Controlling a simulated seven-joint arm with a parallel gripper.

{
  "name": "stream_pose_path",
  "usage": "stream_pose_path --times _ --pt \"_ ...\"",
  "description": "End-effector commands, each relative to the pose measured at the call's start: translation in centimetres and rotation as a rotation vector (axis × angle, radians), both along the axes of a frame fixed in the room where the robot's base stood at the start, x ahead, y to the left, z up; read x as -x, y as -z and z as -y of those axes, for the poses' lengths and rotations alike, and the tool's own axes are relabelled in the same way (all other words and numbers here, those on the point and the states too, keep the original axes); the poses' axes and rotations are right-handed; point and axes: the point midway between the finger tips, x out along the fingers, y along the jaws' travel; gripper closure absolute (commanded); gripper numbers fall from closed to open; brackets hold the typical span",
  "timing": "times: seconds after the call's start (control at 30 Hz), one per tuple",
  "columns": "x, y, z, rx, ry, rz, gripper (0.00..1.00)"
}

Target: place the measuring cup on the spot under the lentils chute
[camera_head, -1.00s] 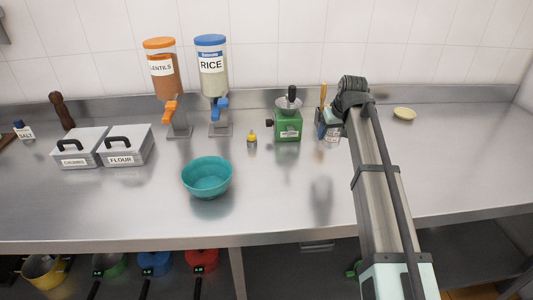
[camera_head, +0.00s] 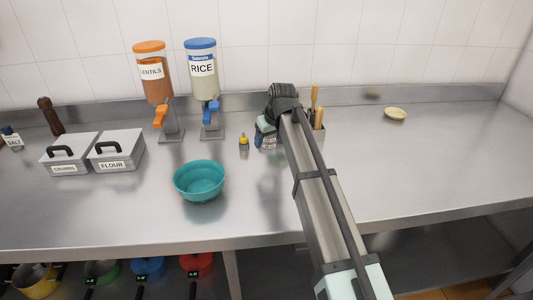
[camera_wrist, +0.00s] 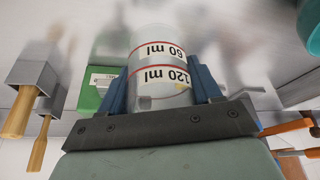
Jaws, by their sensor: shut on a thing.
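My gripper (camera_wrist: 158,92) is shut on the clear measuring cup (camera_wrist: 155,55), its blue fingers on either side. The cup carries 60 ml and 120 ml labels, upside down in the wrist view. In the head view my gripper (camera_head: 266,134) holds the cup (camera_head: 268,144) right of the yellow-topped bottle, partly hidden by my arm. The lentils dispenser (camera_head: 152,72) has an orange lid and an orange chute (camera_head: 160,115). The spot under it is a grey base plate (camera_head: 172,136), with nothing seen on it. The cup is well to its right.
The rice dispenser (camera_head: 202,68) and the small yellow-topped bottle (camera_head: 244,142) stand between the cup and the lentils dispenser. A teal bowl (camera_head: 199,182) stands in front. A holder with wooden-handled tools (camera_head: 318,116) is right of my gripper.

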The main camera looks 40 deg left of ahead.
Motion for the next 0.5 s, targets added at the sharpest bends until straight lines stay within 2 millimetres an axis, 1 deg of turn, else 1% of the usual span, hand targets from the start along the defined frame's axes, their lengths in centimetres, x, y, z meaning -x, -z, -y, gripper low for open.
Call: stream_pose_path --times 0.03,0.1,0.27,0.5 --pt "0.1 0.9 0.1 0.001 0.000 -0.002 0.69" --pt "0.0 1.7 0.1 0.001 0.000 0.000 0.69" --pt "0.0 2.7 0.0 0.000 0.001 0.000 0.69" --pt "0.0 5.5 0.1 0.001 0.001 -0.001 0.69"
